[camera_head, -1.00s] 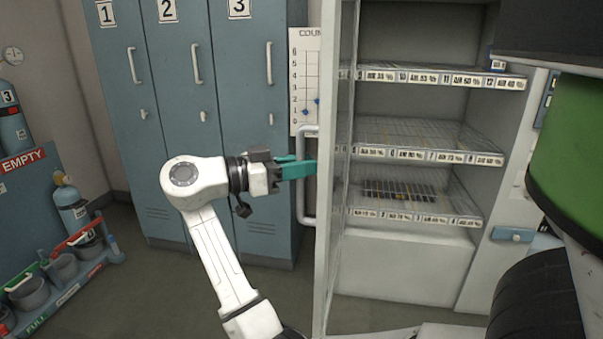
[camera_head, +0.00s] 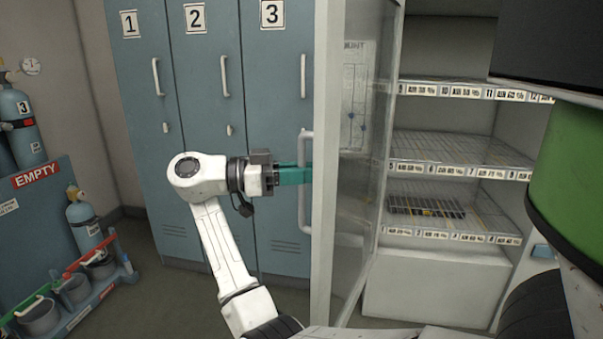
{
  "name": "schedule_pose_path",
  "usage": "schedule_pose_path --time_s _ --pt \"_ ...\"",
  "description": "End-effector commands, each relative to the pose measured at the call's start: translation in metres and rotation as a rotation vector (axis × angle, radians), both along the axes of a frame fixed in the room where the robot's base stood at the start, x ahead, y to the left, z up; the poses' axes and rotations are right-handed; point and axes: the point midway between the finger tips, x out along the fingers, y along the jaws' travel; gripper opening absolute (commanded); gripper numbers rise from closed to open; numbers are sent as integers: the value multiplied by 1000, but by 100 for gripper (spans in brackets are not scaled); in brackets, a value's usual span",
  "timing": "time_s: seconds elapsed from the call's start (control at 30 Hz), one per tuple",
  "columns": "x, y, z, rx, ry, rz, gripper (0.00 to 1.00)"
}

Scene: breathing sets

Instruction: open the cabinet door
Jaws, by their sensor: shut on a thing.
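The cabinet (camera_head: 430,285) stands at the right with several labelled wire shelves. Its glass-panelled door (camera_head: 364,150) stands open, swung out toward me, and the shelves show beside it. A pale vertical bar handle (camera_head: 304,222) is on the door's outer side, at its left. My gripper (camera_head: 303,176), with teal fingers, reaches the handle from the left and is shut on it. The exact contact at the fingertips is partly hidden.
Blue lockers (camera_head: 205,100) numbered 1 to 3 stand behind my arm. A blue rack marked EMPTY (camera_head: 45,230) with gas cylinders (camera_head: 85,225) and grey cups (camera_head: 98,264) stands at the left. Floor (camera_head: 140,290) is clear between rack and arm.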

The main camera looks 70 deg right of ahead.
Motion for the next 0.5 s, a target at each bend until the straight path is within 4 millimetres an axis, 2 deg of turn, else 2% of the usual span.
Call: schedule_pose_path --time_s 0.13,0.17,0.3,0.5 --pt "1 2 0 -2 0 0 0" --pt "1 2 0 -2 0 1 24" --pt "1 2 0 -1 1 1 37" --pt "0 1 0 -1 0 1 39"
